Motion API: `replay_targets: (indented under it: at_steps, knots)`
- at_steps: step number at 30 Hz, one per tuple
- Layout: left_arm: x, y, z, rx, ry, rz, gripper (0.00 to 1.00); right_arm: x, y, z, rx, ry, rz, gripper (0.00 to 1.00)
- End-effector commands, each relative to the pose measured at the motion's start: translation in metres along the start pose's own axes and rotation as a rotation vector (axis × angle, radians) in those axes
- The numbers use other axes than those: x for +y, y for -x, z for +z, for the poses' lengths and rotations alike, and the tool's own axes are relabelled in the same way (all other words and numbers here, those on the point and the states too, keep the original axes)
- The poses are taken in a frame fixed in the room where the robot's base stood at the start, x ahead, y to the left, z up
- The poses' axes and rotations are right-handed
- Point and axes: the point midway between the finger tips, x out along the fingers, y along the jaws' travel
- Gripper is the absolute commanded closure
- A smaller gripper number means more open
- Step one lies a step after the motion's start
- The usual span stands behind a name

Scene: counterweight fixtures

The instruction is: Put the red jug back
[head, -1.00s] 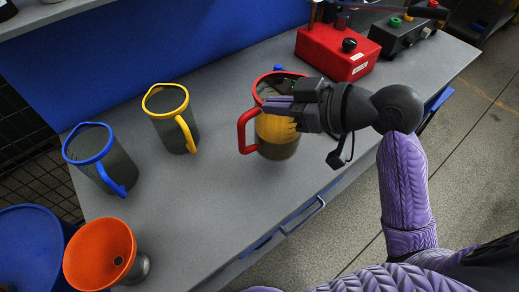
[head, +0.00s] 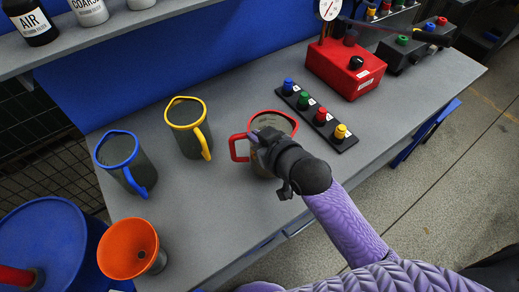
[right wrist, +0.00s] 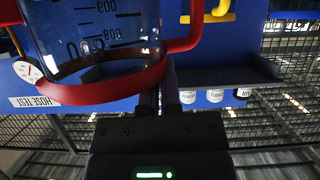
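The red jug (head: 276,121), grey with a red rim and handle, is upright over the bench, to the right of the yellow jug (head: 188,136). Whether its base touches the bench is hidden. My right gripper (head: 257,138) reaches over its near side, with the fingertips close together by the rim and handle joint. In the right wrist view the red jug (right wrist: 100,93) fills the upper left, and the gripper fingers (right wrist: 160,98) meet it where the handle joins the rim. The blue jug (head: 118,150) stands further left. My left gripper is not in view.
A black strip with several coloured knobs (head: 318,118) lies right of the red jug, before a red gauge box (head: 346,70). An orange funnel (head: 128,248) is at the near left. Bottles stand on the shelf (head: 62,37). The bench front-middle is clear.

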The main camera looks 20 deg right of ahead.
Motion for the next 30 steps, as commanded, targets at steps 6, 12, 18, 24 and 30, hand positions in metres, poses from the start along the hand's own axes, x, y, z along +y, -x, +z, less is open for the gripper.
replay_targets:
  at_steps: [6, 12, 18, 24, 30]
  knots:
    - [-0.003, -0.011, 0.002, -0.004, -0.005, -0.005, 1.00, -0.001, -0.011, 0.025, 0.002, 0.001, 0.000, 1.00]
    - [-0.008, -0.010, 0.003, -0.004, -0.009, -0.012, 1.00, -0.001, -0.010, 0.024, 0.002, 0.001, 0.000, 1.00]
    - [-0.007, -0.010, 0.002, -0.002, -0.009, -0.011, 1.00, -0.001, -0.011, 0.026, -0.001, 0.000, 0.000, 0.71]
    - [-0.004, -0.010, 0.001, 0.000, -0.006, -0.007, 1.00, -0.001, -0.011, 0.026, -0.001, 0.000, 0.000, 0.61]
    - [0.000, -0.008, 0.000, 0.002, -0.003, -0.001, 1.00, -0.001, -0.006, 0.024, -0.002, 0.000, 0.000, 0.61]
